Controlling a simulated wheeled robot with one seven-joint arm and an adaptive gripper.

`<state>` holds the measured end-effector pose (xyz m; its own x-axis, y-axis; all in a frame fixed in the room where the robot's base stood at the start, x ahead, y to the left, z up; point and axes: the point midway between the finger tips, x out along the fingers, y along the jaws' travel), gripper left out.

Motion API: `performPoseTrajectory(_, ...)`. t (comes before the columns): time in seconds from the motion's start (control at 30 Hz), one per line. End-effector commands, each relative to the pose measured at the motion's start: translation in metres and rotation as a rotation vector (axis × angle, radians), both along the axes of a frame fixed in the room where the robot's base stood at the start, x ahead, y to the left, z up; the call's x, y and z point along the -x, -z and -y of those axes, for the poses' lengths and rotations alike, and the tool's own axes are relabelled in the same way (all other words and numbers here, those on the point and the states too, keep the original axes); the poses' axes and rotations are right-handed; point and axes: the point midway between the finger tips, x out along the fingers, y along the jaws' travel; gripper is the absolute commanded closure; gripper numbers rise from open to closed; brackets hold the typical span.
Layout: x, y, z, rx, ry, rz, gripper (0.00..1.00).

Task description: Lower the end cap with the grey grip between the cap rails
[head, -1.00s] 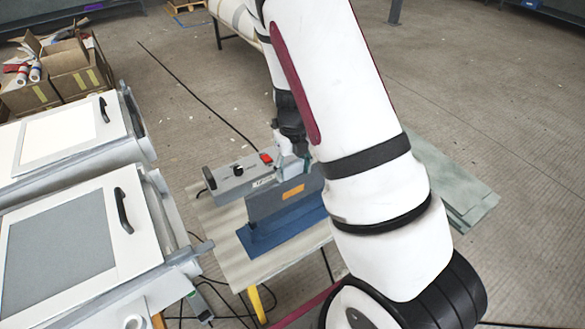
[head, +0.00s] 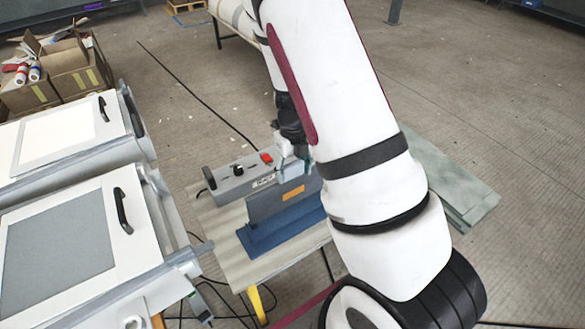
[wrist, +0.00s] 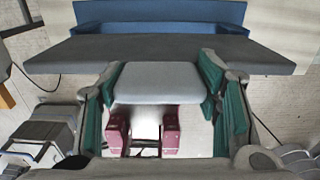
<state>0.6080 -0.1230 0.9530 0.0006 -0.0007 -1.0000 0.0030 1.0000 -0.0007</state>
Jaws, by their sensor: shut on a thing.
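The end cap (head: 266,206) is a grey upright plate with an orange label, seen in the head view. It stands over the blue piece (head: 262,242) on the table, which I take to hold the cap rails. My gripper (head: 292,168) is above the plate, partly hidden by my arm. In the wrist view, the green pads of my gripper (wrist: 160,90) are shut on both sides of the grey grip (wrist: 160,78). The cap's dark edge (wrist: 160,52) lies across, with blue (wrist: 160,12) beyond it. I cannot tell whether the cap's lower edge touches the blue piece.
A grey control box (head: 235,180) with a red switch sits close behind the cap on the small table (head: 228,258). White moulds with black handles (head: 120,212) stand at the left. Cables run over the floor. Flat green-grey boards (head: 455,185) lie at the right.

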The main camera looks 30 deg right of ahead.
Motion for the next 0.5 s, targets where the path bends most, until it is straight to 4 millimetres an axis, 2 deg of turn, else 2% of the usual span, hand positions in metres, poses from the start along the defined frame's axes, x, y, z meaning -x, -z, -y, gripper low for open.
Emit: performPoseTrajectory(0.5, 0.0, 0.012, 0.0, 0.0, 0.001, 0.0, 1.0)
